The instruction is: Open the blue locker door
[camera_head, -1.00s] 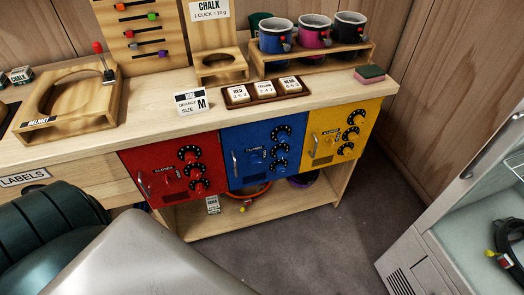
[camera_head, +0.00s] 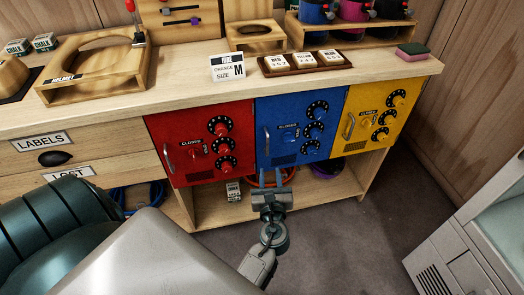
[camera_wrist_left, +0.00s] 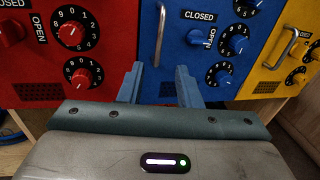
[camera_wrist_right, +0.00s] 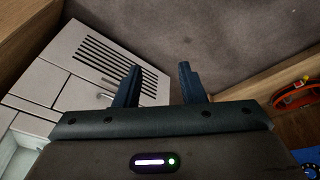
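The blue locker door (camera_head: 298,128) is shut, between the red and yellow lockers. It has a vertical metal handle (camera_head: 266,141) at its left, a small latch knob (camera_head: 290,133) under a "CLOSED" label, and three dials (camera_head: 314,131) in a column. My left gripper (camera_head: 270,176) is open and empty, in front of the blue door's lower left part. In the left wrist view its fingers (camera_wrist_left: 159,72) lie below the blue handle (camera_wrist_left: 158,36). My right gripper (camera_wrist_right: 158,74) is open and empty, over floor; it is not in the head view.
The red locker (camera_head: 186,147) and yellow locker (camera_head: 380,115) flank the blue one. A tray of number tiles (camera_head: 304,61) and an "ORANGE SIZE M" card (camera_head: 227,68) stand on the counter above. A grey cabinet (camera_head: 455,260) stands at right, with floor between.

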